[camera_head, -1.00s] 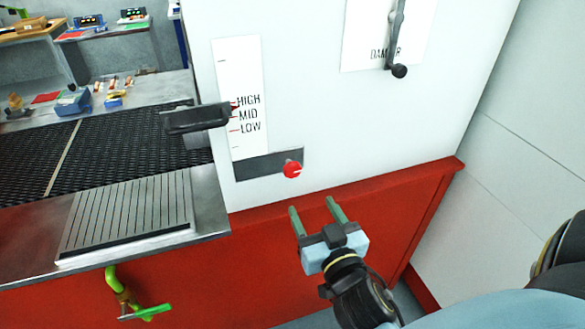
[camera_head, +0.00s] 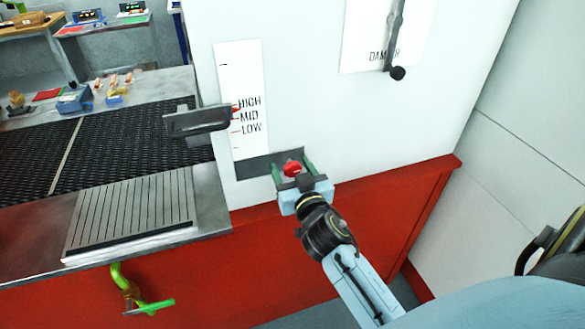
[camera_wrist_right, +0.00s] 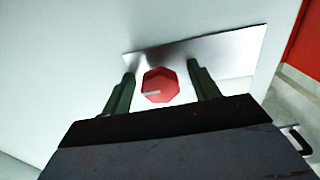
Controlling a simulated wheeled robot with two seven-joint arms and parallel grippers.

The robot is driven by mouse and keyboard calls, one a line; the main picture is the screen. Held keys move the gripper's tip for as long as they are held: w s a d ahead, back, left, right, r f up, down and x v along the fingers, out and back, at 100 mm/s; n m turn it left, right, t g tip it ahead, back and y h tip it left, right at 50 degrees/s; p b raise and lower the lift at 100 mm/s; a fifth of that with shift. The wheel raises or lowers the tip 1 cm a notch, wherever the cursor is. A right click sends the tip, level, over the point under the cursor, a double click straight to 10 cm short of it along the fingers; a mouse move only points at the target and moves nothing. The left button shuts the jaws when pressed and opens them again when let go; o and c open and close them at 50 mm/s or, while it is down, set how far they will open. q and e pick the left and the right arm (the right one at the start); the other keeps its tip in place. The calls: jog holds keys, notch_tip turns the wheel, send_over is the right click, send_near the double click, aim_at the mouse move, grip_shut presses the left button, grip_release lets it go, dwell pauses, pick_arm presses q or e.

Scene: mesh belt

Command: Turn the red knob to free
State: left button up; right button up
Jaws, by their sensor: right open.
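The red knob (camera_head: 292,169) sits on a dark grey plate (camera_head: 252,168) low on the white panel. In the right wrist view the red knob (camera_wrist_right: 160,85) is faceted and has a pale pointer mark toward its lower left. My right gripper (camera_head: 293,167) is open, with one green finger on each side of the knob. In the right wrist view the fingers of my right gripper (camera_wrist_right: 160,82) show gaps to the knob on both sides. No label reading "free" can be made out. My left gripper is out of view.
A black handle (camera_head: 197,121) juts out left of the HIGH/MID/LOW scale (camera_head: 240,100). A damper lever (camera_head: 397,72) hangs at upper right. A red ledge (camera_head: 400,182) runs below the panel. A dark mesh belt (camera_head: 110,140) lies at left.

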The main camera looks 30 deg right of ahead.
jog(key=c, duration=1)
jog(key=shift+n, duration=0.3)
jog(key=n+p, duration=0.1)
jog(key=n, duration=0.7)
jog(key=shift+n+p, duration=0.3)
jog(key=n, duration=0.4)
jog(key=shift+d+r+p, duration=0.1)
jog(key=shift+p, duration=0.2)
jog(key=n, duration=0.4)
jog(key=shift+p, duration=0.3)
jog(key=shift+n, duration=0.5)
